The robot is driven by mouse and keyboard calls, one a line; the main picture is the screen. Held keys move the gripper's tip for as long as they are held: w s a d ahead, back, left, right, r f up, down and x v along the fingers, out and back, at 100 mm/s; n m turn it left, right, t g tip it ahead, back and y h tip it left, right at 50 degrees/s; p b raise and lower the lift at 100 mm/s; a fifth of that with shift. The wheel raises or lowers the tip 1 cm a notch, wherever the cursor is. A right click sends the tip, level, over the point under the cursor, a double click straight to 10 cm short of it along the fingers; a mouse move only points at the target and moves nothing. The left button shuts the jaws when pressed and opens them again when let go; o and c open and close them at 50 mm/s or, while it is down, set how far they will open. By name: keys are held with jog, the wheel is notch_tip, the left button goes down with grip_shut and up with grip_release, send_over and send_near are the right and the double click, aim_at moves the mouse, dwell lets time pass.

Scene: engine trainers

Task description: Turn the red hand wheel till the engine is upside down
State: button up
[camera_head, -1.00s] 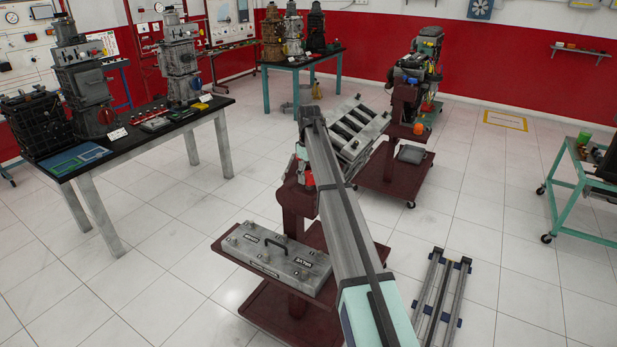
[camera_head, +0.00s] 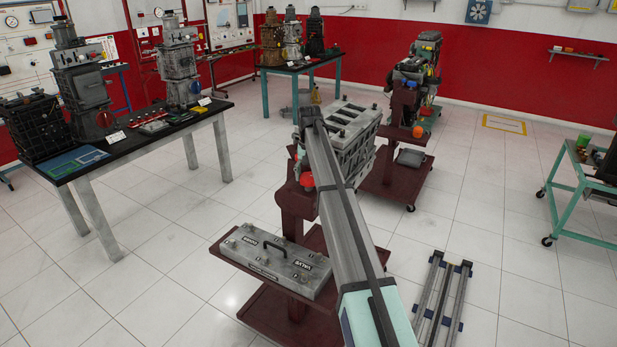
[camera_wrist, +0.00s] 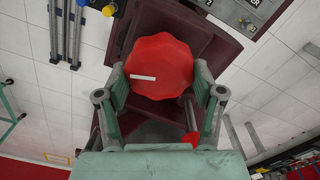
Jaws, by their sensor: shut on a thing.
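The red hand wheel (camera_wrist: 160,64) fills the middle of the wrist view, a lobed knob with a small white label. My gripper (camera_wrist: 158,80) has its two green-grey fingers on either side of the wheel, shut on it. In the head view a bit of the red wheel (camera_head: 307,180) shows left of my arm, which hides the gripper. The grey engine block (camera_head: 357,143) is on a dark red stand (camera_head: 297,215) behind my arm. Its face with dark openings points mostly up, with a slight tilt. My arm covers part of the block.
A grey case (camera_head: 275,262) lies on the stand's base. Another engine on a red stand (camera_head: 405,145) is close behind the block. A rail-like frame (camera_head: 442,300) lies on the floor at right. A bench with engines (camera_head: 150,140) is at left. Floor between is open.

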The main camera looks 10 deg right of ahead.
aim_at(309, 175)
jog(key=shift+s+f+m, duration=0.1)
jog(key=shift+m, duration=1.3)
jog(key=o, duration=1.1)
jog(key=shift+o, duration=0.2)
notch_tip(309, 175, up, 12)
